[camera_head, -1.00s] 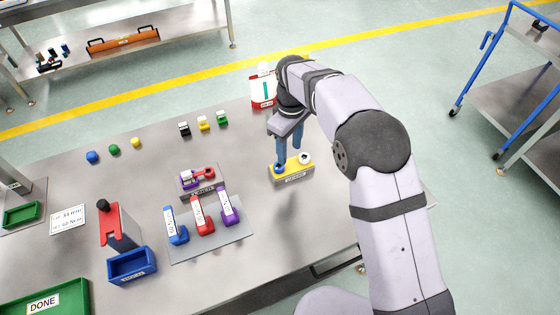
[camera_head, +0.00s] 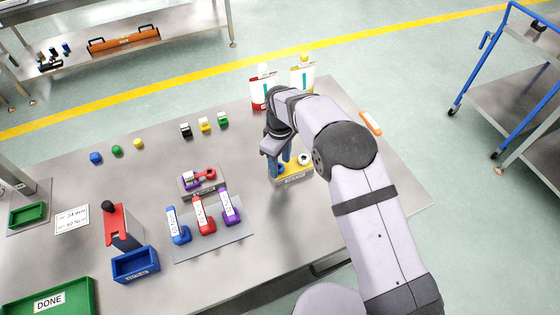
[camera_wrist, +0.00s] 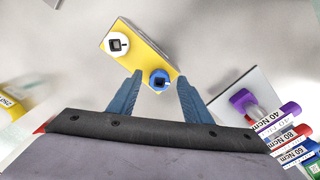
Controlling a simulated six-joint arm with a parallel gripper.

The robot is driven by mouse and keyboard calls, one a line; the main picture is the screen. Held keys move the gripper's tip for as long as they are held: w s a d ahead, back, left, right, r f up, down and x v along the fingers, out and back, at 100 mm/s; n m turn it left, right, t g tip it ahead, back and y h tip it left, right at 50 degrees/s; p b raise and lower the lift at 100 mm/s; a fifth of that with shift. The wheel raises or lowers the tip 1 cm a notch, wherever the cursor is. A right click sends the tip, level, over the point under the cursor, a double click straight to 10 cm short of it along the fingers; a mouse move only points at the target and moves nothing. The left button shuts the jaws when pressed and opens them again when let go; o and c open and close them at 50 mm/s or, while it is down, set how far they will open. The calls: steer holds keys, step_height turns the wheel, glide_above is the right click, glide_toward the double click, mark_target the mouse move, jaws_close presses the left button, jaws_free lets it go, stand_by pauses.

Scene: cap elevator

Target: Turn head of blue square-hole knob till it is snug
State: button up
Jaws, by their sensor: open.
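The yellow block (camera_head: 294,178) stands on the metal table, with a white knob (camera_head: 304,160) at its right end. In the wrist view the yellow block (camera_wrist: 138,58) carries the white knob (camera_wrist: 116,44) and the blue knob (camera_wrist: 160,80), each with a dark square hole in its head. My gripper (camera_wrist: 160,77) is open. Its two blue fingers stand on either side of the blue knob, with a gap visible on both sides. In the head view my gripper (camera_head: 278,166) is at the block's left end and largely hides the blue knob.
A grey mat (camera_head: 240,238) with blue, red and purple torque drivers lies left of the block. A purple and red part sits in a grey holder (camera_head: 190,190) behind them. Small coloured caps and red and yellow boxes stand farther back.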

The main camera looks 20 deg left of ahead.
steer(key=shift+f, duration=0.45)
steer(key=c, duration=1.1)
steer(key=shift+o, duration=0.2)
steer(key=shift+m, duration=0.3)
steer(key=m+b, duration=0.1)
steer(key=m, duration=0.3)
steer(key=shift+s+b, duration=0.1)
steer(key=shift+b, duration=0.25)
steer(key=shift+a+m+b, duration=0.1)
steer(key=shift+m+b, duration=0.3)
steer(key=shift+m, duration=1.9)
